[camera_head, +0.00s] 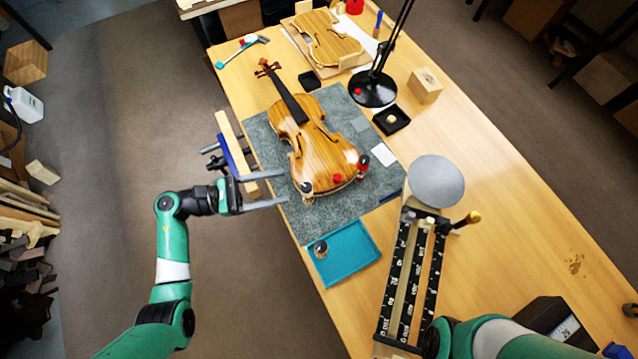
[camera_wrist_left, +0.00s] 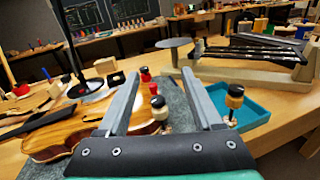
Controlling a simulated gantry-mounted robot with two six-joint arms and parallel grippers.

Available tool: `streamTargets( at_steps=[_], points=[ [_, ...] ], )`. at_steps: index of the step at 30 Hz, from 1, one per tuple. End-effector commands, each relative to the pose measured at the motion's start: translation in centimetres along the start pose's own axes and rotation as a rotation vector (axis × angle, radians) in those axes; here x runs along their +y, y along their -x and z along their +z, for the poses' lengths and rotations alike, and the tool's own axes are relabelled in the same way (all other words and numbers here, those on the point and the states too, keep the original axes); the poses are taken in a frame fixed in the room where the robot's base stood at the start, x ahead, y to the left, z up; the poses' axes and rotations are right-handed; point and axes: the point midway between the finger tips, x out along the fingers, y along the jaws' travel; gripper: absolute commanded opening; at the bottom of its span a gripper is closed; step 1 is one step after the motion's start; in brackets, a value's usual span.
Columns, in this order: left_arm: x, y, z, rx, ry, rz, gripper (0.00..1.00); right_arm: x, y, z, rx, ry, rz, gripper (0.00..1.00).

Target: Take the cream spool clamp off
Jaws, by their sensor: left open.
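The violin (camera_head: 318,150) lies on a grey mat (camera_head: 265,150) with small clamps along its lower edge. The cream spool clamp (camera_head: 307,187) stands at the edge corner nearest my left gripper (camera_head: 285,188). That gripper is open, with its fingertips just short of the clamp. In the left wrist view the cream clamp (camera_wrist_left: 154,89) shows between the two fingers (camera_wrist_left: 163,76), without visible contact. A red clamp (camera_head: 337,178) and a dark-and-red clamp (camera_head: 363,161) stand farther along the edge. My right arm enters at the bottom right; its gripper does not show.
A teal tray (camera_head: 358,262) with a dark-topped clamp (camera_head: 321,248) in it sits near the table's front edge. A rack of black bars (camera_head: 400,280) and a grey disc (camera_head: 436,180) stand to the right. A black lamp (camera_head: 374,89) stands behind the violin.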

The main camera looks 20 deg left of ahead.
Motion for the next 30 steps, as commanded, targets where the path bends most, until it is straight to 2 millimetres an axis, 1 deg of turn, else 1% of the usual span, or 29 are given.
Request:
streamTargets(
  at_steps=[1, 3, 6, 11, 14, 16, 20, 24, 27, 30],
  points=[
    [-0.4, 1.3, -5.0, 0.001, 0.040, 0.040, 0.67, 0.0, 2.8, 2.6, 0.001, 0.000, 0.000, 0.50],
    [-0.5, 2.6, -7.3, 0.002, 0.064, 0.081, 0.67, 0.0, 4.0, 3.6, 0.001, 0.000, 0.000, 0.50],
    [-0.3, 3.7, -8.6, 0.002, 0.077, 0.116, 0.67, 0.0, 4.6, 4.2, 0.002, 0.001, 0.001, 0.50],
    [0.0, 4.1, -8.3, 0.002, 0.074, 0.127, 0.67, 0.0, 4.5, 4.0, 0.002, 0.001, 0.001, 0.50],
    [0.1, 3.6, -8.2, 0.001, 0.074, 0.124, 0.67, 0.0, 4.4, 4.0, 0.002, 0.000, 0.000, 0.50],
    [0.1, 2.8, -8.2, 0.001, 0.074, 0.122, 0.67, 0.0, 4.4, 4.0, 0.002, 0.000, 0.000, 0.50],
    [0.4, 0.4, -8.2, 0.001, 0.072, 0.119, 0.67, 0.0, 4.5, 4.1, 0.002, 0.000, 0.000, 0.50],
    [0.8, -2.9, -8.3, 0.001, 0.072, 0.118, 0.67, 0.0, 4.8, 4.3, 0.002, 0.000, 0.000, 0.50],
    [1.1, -4.9, -8.2, 0.000, 0.072, 0.120, 0.67, 0.0, 4.9, 4.5, 0.001, 0.000, 0.000, 0.50],
    [1.3, -6.4, -8.3, 0.001, 0.073, 0.122, 0.67, 0.0, 5.0, 4.6, 0.001, 0.000, 0.000, 0.50]
  ],
)
